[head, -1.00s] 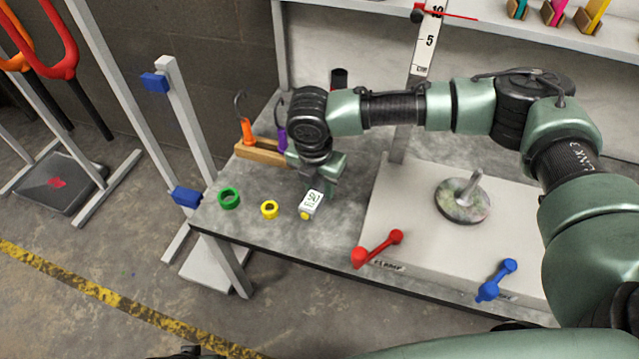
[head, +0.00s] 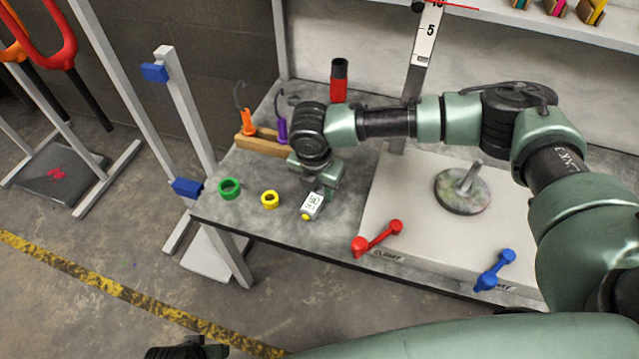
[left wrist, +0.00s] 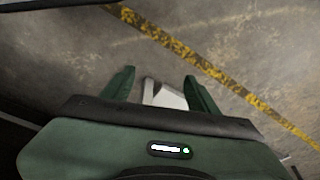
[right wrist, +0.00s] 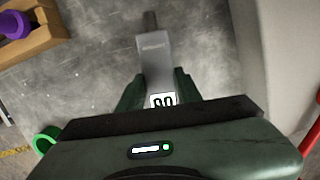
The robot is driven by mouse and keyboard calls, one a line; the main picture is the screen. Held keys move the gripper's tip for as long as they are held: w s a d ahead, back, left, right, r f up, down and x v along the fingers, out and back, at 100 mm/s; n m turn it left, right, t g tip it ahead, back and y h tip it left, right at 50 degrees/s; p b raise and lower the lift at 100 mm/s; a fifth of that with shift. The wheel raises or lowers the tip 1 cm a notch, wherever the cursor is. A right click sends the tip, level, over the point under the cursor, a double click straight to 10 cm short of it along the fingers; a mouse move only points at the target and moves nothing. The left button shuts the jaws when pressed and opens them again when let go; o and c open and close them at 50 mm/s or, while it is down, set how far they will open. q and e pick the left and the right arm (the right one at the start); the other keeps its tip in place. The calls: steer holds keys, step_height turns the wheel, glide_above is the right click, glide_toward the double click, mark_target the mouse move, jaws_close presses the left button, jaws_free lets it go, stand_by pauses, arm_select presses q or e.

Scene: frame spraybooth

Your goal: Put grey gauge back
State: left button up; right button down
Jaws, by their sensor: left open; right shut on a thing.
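The grey gauge (head: 313,204) has a white display and a yellow end in the head view. It sits low at the bench's front part, beside the clamp base. My right gripper (head: 319,190) is shut on it from above. In the right wrist view the grey gauge (right wrist: 154,58) runs away between the fingers of my right gripper (right wrist: 158,84), its display near the palm and a dark tip at the far end. I cannot tell whether it touches the bench. My left gripper (left wrist: 160,84) is open and empty above the floor in the left wrist view.
A yellow ring (head: 270,200) and a green ring (head: 229,188) lie left of the gauge. A wooden rack (head: 262,146) with orange and purple tools stands behind. A red can (head: 339,80) is at the back. Red (head: 378,240) and blue (head: 495,271) handles are on the right.

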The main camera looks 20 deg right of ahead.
arm_select(q)
steer(key=shift+w+r, duration=0.1)
steer(key=shift+r, duration=0.15)
arm_select(e)
steer(key=shift+f, duration=0.2)
steer(key=c, duration=0.9)
jaws_free()
steer(key=shift+r, duration=0.1)
steer(key=shift+r, duration=0.35)
steer(key=r, duration=0.2)
steer(key=r+p, duration=0.1)
steer(key=r, duration=0.1)
steer(key=s+r, duration=0.1)
steer(key=r, duration=0.2)
steer(key=shift+a+p, duration=0.4)
arm_select(q)
step_height(320, 180, down, 6)
steer(key=s, duration=0.2)
steer(key=shift+a, duration=0.15)
arm_select(e)
steer(key=shift+f, duration=0.1)
